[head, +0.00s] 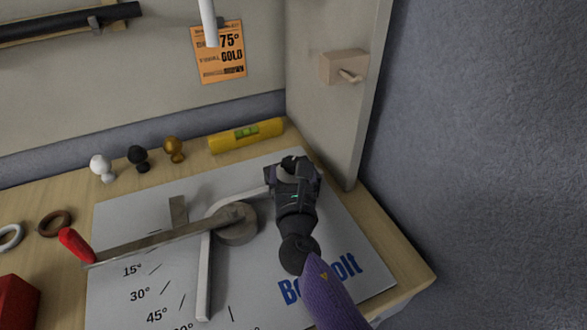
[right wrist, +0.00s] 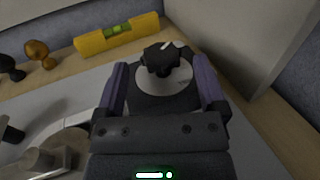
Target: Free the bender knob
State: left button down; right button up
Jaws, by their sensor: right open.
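The bender plate (head: 345,250) lies on the table, with angle marks and a lever (head: 165,240) with a red grip (head: 75,245). A pale bent rod (head: 204,275) runs past the round die (head: 237,232). The bender knob (right wrist: 160,60) is black, on a pale grey round base, in the right wrist view; in the head view my gripper largely hides it. My right gripper (head: 292,168) is open over the plate's far right part. In the right wrist view its purple fingers (right wrist: 160,82) stand either side of the knob; contact cannot be told. My left gripper is not in view.
White (head: 102,167), black (head: 138,158) and gold (head: 174,149) ball knobs stand behind the plate, beside a yellow level (head: 246,135). An orange card (head: 219,52) reads 75° and GOLD. A side panel (head: 335,115) with a wooden peg block (head: 345,67) rises at right.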

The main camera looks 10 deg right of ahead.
jog(key=shift+w+d, duration=0.15)
jog(key=shift+w, duration=0.7)
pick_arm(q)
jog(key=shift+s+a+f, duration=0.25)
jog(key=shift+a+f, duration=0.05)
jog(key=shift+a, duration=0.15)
pick_arm(e)
jog(key=shift+w, duration=0.15)
